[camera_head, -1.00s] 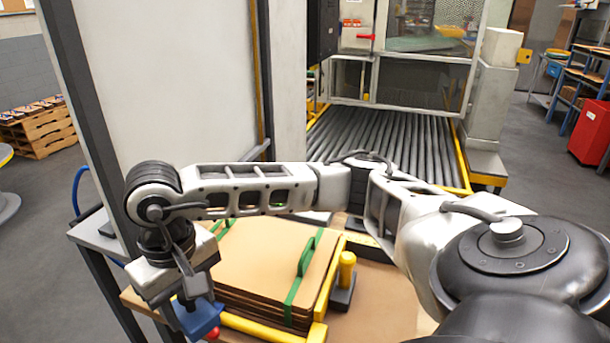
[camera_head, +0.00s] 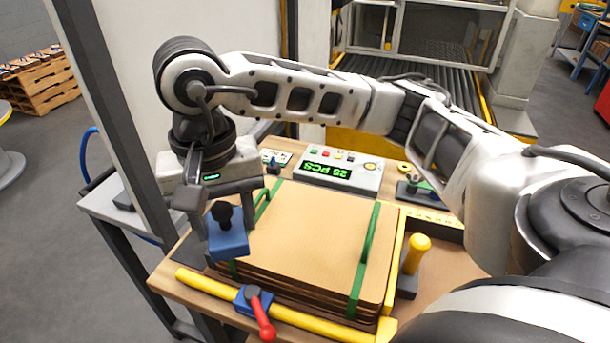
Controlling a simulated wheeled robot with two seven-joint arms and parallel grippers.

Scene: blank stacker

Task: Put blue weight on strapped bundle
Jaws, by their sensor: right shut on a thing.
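The strapped bundle (camera_head: 310,232) is a stack of brown cardboard blanks with two green straps, lying on the wooden table. The blue weight (camera_head: 228,240) is a blue block with a black knob. My right gripper (camera_head: 222,212) is shut on the blue weight by its knob. It holds the weight at the bundle's left side, over or just in front of the left strap; whether the weight touches the top sheet I cannot tell. My left gripper is not in view.
A yellow frame (camera_head: 300,318) with a red-handled clamp (camera_head: 262,315) runs along the bundle's front. A yellow-knobbed post (camera_head: 415,253) stands to the right. A counter display (camera_head: 338,172) reading "25 PCS" sits behind the bundle. A roller conveyor (camera_head: 430,80) lies farther back.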

